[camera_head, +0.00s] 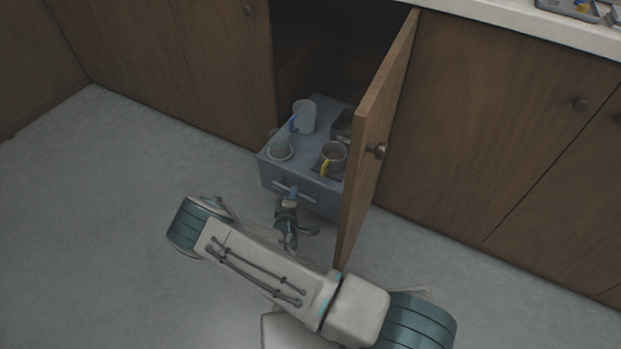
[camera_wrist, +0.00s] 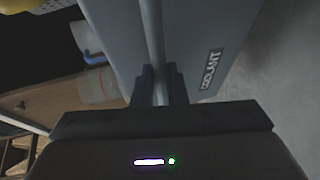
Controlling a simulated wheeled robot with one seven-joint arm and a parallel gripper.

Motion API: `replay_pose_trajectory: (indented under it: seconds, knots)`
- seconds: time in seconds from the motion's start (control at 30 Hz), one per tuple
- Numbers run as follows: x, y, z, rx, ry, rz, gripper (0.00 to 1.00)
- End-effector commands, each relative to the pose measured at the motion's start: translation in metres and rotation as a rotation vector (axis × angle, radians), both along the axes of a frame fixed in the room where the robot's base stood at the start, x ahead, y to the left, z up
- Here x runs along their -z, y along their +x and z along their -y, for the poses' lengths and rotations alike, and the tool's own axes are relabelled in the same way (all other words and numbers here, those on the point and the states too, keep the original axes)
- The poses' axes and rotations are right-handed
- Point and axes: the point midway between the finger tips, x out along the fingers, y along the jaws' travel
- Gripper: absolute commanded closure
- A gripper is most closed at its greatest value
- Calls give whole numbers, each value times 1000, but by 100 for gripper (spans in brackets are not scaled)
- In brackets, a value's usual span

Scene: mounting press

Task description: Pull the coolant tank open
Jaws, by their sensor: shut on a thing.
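The coolant tank (camera_head: 325,203) is a blue-grey box drawer low in the open cabinet, with a bar handle (camera_head: 283,187) on its front. In the wrist view its front (camera_wrist: 232,40) bears a "COOLANT" label. My gripper (camera_head: 290,194) is at the handle, and in the wrist view its two fingers (camera_wrist: 160,85) are shut around the handle bar. The tank's front part sticks out past the cabinet front. A white jug (camera_head: 304,116), a small clear cup (camera_head: 280,149) and a grey cup with a yellow handle (camera_head: 333,155) stand on its top.
The open wooden cabinet door (camera_head: 376,130) stands out just right of the tank, close to my arm. Closed cabinet doors (camera_head: 500,110) flank the opening. A pale counter (camera_head: 530,22) with trays runs above at right. The floor (camera_head: 120,220) in front and left is clear.

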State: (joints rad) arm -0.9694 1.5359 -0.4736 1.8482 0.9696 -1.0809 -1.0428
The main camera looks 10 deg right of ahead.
Motion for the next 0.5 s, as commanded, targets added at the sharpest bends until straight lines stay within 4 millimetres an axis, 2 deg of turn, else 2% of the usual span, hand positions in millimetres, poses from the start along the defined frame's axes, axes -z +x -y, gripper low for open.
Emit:
replay_pose_trajectory:
  seconds: [0.03, 0.2, 0.5]
  knots:
    - [0, -9, -9, -6, 0, -1, 100]
    - [0, -29, -23, -4, 2, 0, 100]
    - [0, -46, -34, -2, 2, -1, 100]
